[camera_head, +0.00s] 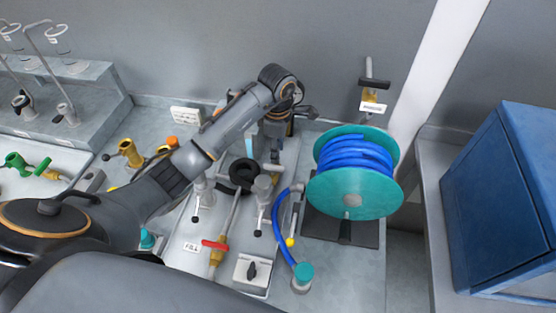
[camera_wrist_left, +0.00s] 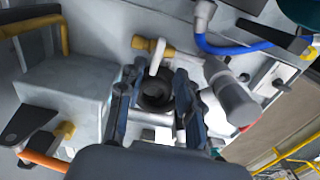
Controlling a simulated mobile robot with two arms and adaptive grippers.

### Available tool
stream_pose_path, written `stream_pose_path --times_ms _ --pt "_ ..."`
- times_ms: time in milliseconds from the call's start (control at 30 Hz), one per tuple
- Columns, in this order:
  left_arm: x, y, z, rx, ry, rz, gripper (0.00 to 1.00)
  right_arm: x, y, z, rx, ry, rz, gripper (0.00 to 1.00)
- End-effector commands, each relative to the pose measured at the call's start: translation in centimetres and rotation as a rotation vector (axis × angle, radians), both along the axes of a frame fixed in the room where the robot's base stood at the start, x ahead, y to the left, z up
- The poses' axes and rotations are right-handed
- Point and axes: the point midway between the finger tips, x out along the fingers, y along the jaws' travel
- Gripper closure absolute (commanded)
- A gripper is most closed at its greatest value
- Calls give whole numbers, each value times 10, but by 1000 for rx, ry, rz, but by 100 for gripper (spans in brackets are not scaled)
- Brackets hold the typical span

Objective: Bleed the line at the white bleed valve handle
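The white handle (camera_wrist_left: 157,58) shows in the left wrist view, attached to a brass valve body (camera_wrist_left: 140,43). It lies between the tips of my left gripper (camera_wrist_left: 156,72), whose two fingers stand apart with a gap on both sides of the handle. I cannot tell whether either finger touches it. In the head view my left gripper (camera_head: 272,150) points down at the back of the bench, and I cannot make out the white handle there. A black ring-shaped part (camera_head: 240,176) is beside the gripper; a dark round part (camera_wrist_left: 155,93) shows between the fingers. My right gripper is not in view.
A teal reel of blue hose (camera_head: 352,178) stands right of the gripper. A red-handled valve (camera_head: 215,245), a blue hose (camera_head: 276,225) and a white box with a black knob (camera_head: 252,272) are nearer. A blue cabinet (camera_head: 510,200) is far right. Several pipes crowd the bench.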

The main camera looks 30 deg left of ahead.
Motion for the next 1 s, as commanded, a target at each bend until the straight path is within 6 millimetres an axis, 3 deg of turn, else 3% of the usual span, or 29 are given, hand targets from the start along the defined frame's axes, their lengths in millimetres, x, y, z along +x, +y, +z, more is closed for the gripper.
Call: stream_pose_path --times_ms 200,333,767,933,1000 --pt "-2 -1 -41 -1 5 1 65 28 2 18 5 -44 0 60" --pt "-1 -1 -58 -2 3 2 65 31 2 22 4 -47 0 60" --pt "0 0 -70 0 -1 0 65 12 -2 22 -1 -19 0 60" --pt "0 0 -70 0 -1 0 98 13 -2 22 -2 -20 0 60" --pt "0 0 -70 0 -1 0 100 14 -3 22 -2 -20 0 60"
